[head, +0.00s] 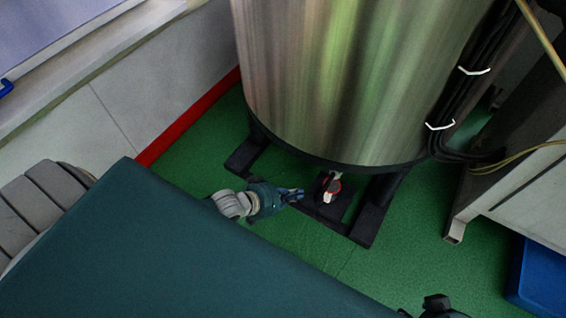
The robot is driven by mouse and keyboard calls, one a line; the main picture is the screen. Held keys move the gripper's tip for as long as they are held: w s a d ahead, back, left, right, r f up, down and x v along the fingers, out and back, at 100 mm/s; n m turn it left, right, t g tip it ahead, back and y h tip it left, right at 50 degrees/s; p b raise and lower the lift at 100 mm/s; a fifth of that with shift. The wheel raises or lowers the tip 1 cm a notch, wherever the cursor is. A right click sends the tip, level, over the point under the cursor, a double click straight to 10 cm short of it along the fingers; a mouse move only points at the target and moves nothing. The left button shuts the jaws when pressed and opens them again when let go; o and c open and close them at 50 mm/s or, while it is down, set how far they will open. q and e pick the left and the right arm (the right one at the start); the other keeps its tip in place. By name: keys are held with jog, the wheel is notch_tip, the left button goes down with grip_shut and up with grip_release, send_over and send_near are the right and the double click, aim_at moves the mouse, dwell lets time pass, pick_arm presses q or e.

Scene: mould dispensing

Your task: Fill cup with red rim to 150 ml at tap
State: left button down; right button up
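A small item with a red rim and a whitish part, which looks like the cup (327,198), is at the foot of the big steel tank, over the dark base plate. The tap is not clearly distinguishable; a small pale fitting shows at the tank's lower edge just above the red rim. My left gripper (292,195) points right toward the cup, with a small gap between fingertips and cup. Its fingers look close together, too small to judge. My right gripper (438,304) shows only as a dark part at the bottom edge. The fill level cannot be seen.
The steel tank (350,80) stands on a dark frame (362,226) on a green floor (420,235). Black cables run down its right side. A grey metal stand (520,185) and a blue bin (540,280) are at the right. A wall with red skirting is at the left.

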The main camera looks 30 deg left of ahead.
pick_arm(q)
jog(key=p+v, duration=0.1)
jog(key=v, duration=0.4)
jog(key=shift+s+a, duration=0.1)
jog(key=shift+s, duration=0.15)
pick_arm(e)
jog(key=x, duration=0.3)
jog(key=shift+w+a+r, duration=0.1)
